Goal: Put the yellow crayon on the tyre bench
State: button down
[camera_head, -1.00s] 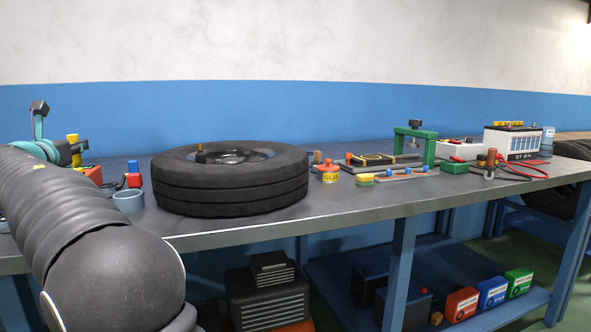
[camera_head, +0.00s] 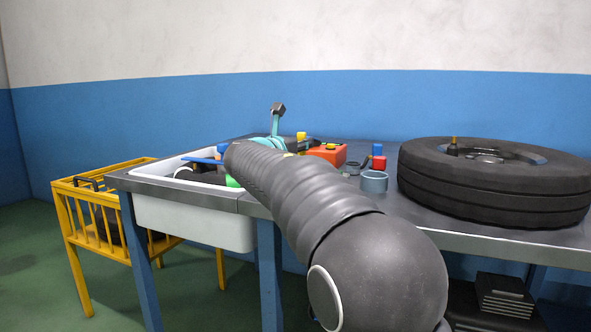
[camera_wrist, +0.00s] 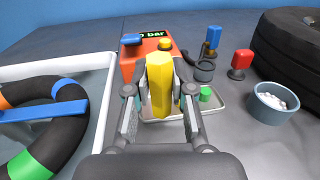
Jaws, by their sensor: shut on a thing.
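The yellow crayon (camera_wrist: 160,86) is a thick, faceted stick in the middle of the wrist view. My gripper (camera_wrist: 160,100) is shut on it, one finger on each side, with the crayon's far end pointing up and away. In the head view, my arm hides much of the gripper. The tyre bench (camera_head: 412,213) has a grey metal top on blue legs. It also shows in the wrist view (camera_wrist: 95,42) beneath the gripper and crayon.
A white basin (camera_head: 190,220) holding a dark ring is at the bench's left end. An orange box (camera_head: 326,154), a grey cup (camera_head: 374,182) and a large tyre (camera_head: 490,185) stand on the bench. A yellow rack (camera_head: 70,215) is at far left.

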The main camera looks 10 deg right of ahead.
jog(key=shift+s+a+f, duration=0.2)
jog(key=shift+a+f, duration=0.15)
jog(key=shift+a, duration=0.25)
jog(key=shift+s+a+f, duration=0.15)
jog(key=shift+a+f, duration=0.2)
jog(key=shift+a, duration=0.2)
jog(key=shift+f+b, duration=0.6)
jog(key=shift+f, duration=1.4)
jog(key=shift+f, duration=0.2)
jog(key=c, duration=1)
grip_release()
jog(key=shift+r, duration=0.1)
